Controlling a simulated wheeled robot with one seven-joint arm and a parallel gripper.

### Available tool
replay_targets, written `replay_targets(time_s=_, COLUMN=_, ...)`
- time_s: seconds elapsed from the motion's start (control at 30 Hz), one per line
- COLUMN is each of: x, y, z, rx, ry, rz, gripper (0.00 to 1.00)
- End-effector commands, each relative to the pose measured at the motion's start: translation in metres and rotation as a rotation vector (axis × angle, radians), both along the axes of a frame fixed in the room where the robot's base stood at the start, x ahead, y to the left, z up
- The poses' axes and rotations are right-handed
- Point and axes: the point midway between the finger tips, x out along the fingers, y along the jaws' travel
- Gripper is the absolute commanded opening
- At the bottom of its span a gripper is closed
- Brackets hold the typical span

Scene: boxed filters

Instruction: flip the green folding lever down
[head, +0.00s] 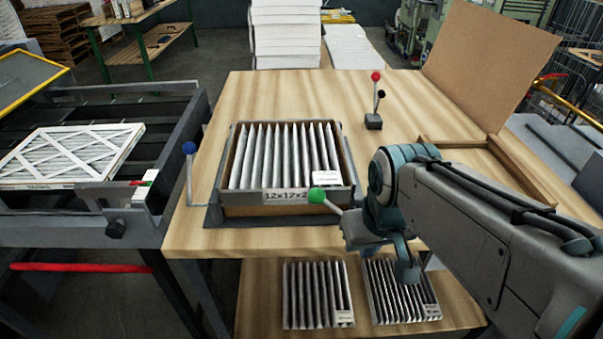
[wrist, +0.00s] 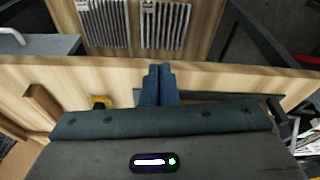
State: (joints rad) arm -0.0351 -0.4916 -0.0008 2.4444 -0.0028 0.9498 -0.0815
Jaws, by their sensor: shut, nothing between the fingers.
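The green lever's round knob (head: 317,195) shows in the head view at the front right corner of the boxed filter. Its thin rod slants down to the right from the knob. The rod's lower end runs in beside my wrist, so its base is not clear. My gripper (wrist: 160,70) shows in the wrist view with its two dark blue fingers together and nothing between them. It is over the front part of the wooden table, right of the green knob in the head view. The lever cannot be made out in the wrist view.
The boxed filter (head: 238,200) stands on the table (head: 290,95). A blue-knobbed lever (head: 188,148) is at its left and a red-knobbed lever (head: 376,77) behind right. A wooden frame (head: 515,170) lies at right. More filters (head: 318,295) are on the lower shelf.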

Motion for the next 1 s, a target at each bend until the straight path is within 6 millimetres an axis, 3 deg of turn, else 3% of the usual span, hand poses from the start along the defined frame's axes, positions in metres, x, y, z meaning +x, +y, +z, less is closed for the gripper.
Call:
replay_targets(time_s=0.3, x=0.054, y=0.050, z=0.056, rx=-0.102, ry=0.101, rz=0.567, gripper=0.00)
replay_targets(time_s=0.5, x=0.079, y=0.088, z=0.085, rx=-0.157, ry=0.163, rz=0.922, gripper=0.00)
replay_targets(time_s=0.8, x=0.100, y=0.140, z=0.117, rx=-0.206, ry=0.234, rz=1.354, gripper=0.00)
replay_targets(time_s=1.0, x=0.103, y=0.152, z=0.124, rx=-0.215, ry=0.253, rz=1.461, gripper=0.00)
